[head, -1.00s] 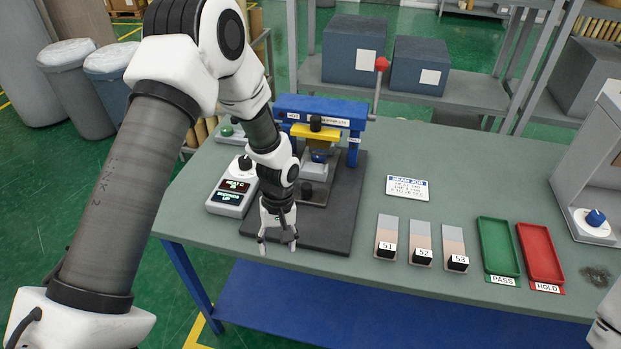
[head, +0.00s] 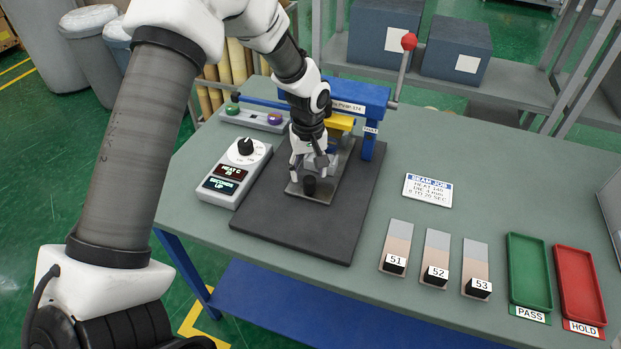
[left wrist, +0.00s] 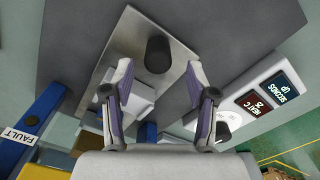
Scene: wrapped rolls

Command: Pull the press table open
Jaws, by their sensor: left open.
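The press table is a thin metal plate (head: 328,188) with a short black knob (head: 310,187) at its front end. It reaches out from under the blue press (head: 365,95) with its yellow head (head: 341,121). My left gripper (head: 308,175) points down over the plate, just behind the knob. In the left wrist view my open fingers (left wrist: 160,68) stand apart, and the knob (left wrist: 158,54) shows between and just beyond the tips. I cannot tell whether a finger touches it. The plate (left wrist: 122,35) shows there too. My arm hides part of the press.
A dark base (head: 310,232) lies under the press. A heat control box (head: 235,172) stands left, a button box (head: 252,118) behind it. The red-knobbed lever (head: 405,65) rises right. Sample strips (head: 436,258), a green tray (head: 530,272) and a red tray (head: 580,285) lie right.

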